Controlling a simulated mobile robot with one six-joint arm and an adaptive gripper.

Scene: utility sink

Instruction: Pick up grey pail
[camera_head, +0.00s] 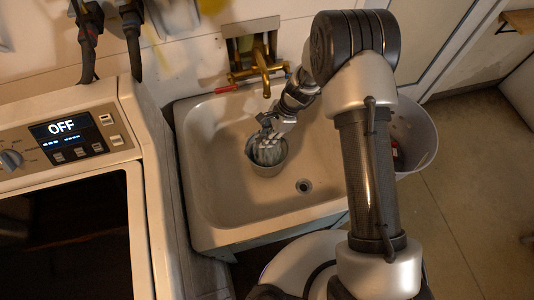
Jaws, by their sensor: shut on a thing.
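The grey pail (268,167) is a small round vessel in the sink basin, left of the drain. Greyish contents show inside its rim, too small to identify. My gripper (268,141) reaches down from the upper right to the pail's top. Its fingers are shut at the rim or on something just inside it. They partly hide the pail's far side. I cannot tell whether the pail rests on the basin floor or is slightly raised.
The beige sink (214,205) has a drain (304,186) and a brass faucet (261,66) close behind my gripper. A white machine (60,170) marked OFF stands at left. A pale tub (415,135) stands at right. The basin's front is clear.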

